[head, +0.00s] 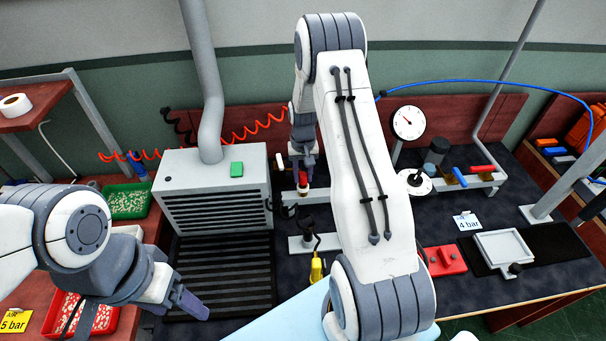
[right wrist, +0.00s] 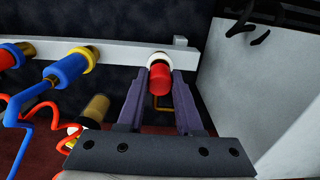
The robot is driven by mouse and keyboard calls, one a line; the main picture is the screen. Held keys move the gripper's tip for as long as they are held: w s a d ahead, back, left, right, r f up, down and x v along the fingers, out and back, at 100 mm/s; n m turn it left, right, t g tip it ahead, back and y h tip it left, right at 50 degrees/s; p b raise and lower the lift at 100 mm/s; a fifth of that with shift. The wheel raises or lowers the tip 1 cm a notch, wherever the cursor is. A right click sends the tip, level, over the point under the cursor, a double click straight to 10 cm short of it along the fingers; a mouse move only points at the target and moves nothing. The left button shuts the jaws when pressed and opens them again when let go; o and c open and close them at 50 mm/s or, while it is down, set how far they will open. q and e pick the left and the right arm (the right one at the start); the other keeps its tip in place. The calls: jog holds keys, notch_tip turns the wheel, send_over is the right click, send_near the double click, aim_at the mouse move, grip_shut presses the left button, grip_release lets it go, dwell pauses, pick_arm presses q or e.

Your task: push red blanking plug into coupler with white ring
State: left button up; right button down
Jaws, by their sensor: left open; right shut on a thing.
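The red blanking plug (right wrist: 160,80) is between the fingers of my right gripper (right wrist: 164,78) in the right wrist view. Its far end meets the coupler's white ring (right wrist: 160,59), in line with it; how deep it sits I cannot tell. The white-ring coupler is on a pale rail (right wrist: 120,52). In the head view, my right gripper (head: 303,170) points down with the plug (head: 303,179) at its tips, just above the white ring (head: 303,190); my forearm hides part of the rail. My left gripper (head: 140,312) is open and empty at lower left.
A grey vented box (head: 215,190) stands close beside my right gripper. A gauge (head: 408,122) and a red block (head: 444,260) are at right.

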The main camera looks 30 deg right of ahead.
aim_at(302, 175)
jog(key=shift+f+b, duration=0.5)
jog(key=shift+f, duration=0.3)
jog(key=shift+c, duration=2.4)
grip_release()
jog(key=shift+r, duration=0.1)
notch_tip(302, 175, up, 10)
jog(key=shift+r+b, duration=0.2)
jog(key=shift+b, duration=0.8)
jog(key=shift+a, duration=0.1)
jog(key=s+a+r+n, duration=0.2)
jog(key=s+a+r, duration=0.1)
jog(key=a, duration=0.4)
jog(key=s+a+r+n, duration=0.2)
jog(key=a, duration=0.5)
jog(key=s+a+r+n, duration=0.2)
jog(key=s+a+r, duration=0.1)
jog(key=a, duration=0.3)
jog(key=s+a+r+n, duration=0.1)
jog(key=s+a+n, duration=0.2)
jog(key=s, duration=0.7)
jog(key=s+a+n+y, duration=0.1)
jog(key=s+a+n, duration=0.2)
jog(key=s+a, duration=0.3)
jog(key=s, duration=0.5)
jog(key=shift+a+r+n, duration=0.15)
jog(key=shift+r+n, duration=0.15)
jog(key=shift+r, duration=0.05)
